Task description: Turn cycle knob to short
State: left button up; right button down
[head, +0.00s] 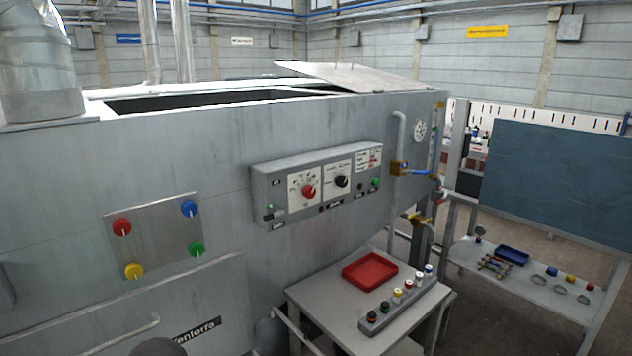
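A grey control box (318,186) is mounted on the front of the large grey machine. It carries a red knob (309,191) on a white dial plate at the left and a black knob (341,181) on a second white plate to its right. The dial lettering is too small to read, so I cannot tell which knob is the cycle knob or where either points. A green button (375,182) is at the box's right end, and another green part (270,206) is at its left end. Neither of my grippers is in view.
A metal plate (154,238) with red, blue, yellow and green knobs is at the left. Below the box, a table (330,299) holds a red tray (370,271) and a rack of coloured caps (398,303). Pipes with brass valves (400,169) stand right of the box. The space before the box looks clear.

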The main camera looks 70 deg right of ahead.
aim_at(342, 180)
jog(key=l+z, duration=0.1)
jog(key=z, duration=2.35)
